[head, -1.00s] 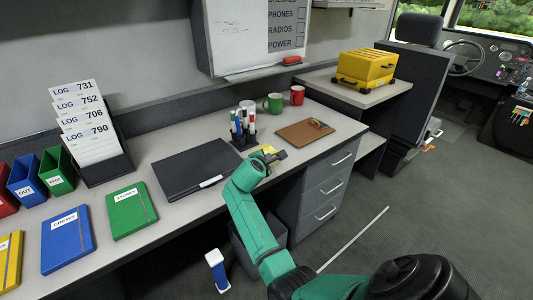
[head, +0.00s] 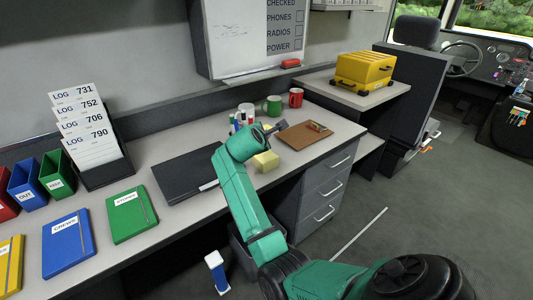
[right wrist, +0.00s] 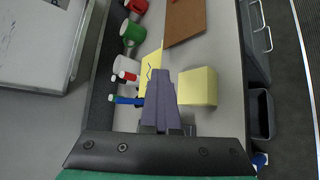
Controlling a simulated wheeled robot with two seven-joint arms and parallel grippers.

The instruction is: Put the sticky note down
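A yellow sticky note (right wrist: 150,70) with a dark pen squiggle shows steeply tilted, nearly edge-on, at the fingertips of my right gripper (right wrist: 163,74) in the right wrist view. The fingers are close together and appear shut on the note. A thick yellow note pad (right wrist: 198,87) sits on the desk just right of the fingers there. In the head view my right gripper (head: 272,130) is above the desk near the pen holder, and the pad (head: 265,161) lies in front of it. The note cannot be made out in the head view. My left gripper is out of view.
Markers (head: 238,121) in a holder, a green mug (head: 272,105) and a red mug (head: 296,97) stand behind the gripper. A brown clipboard (head: 304,135) lies to the right, a dark laptop-like slab (head: 180,174) to the left. A whiteboard (head: 240,38) hangs above the desk.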

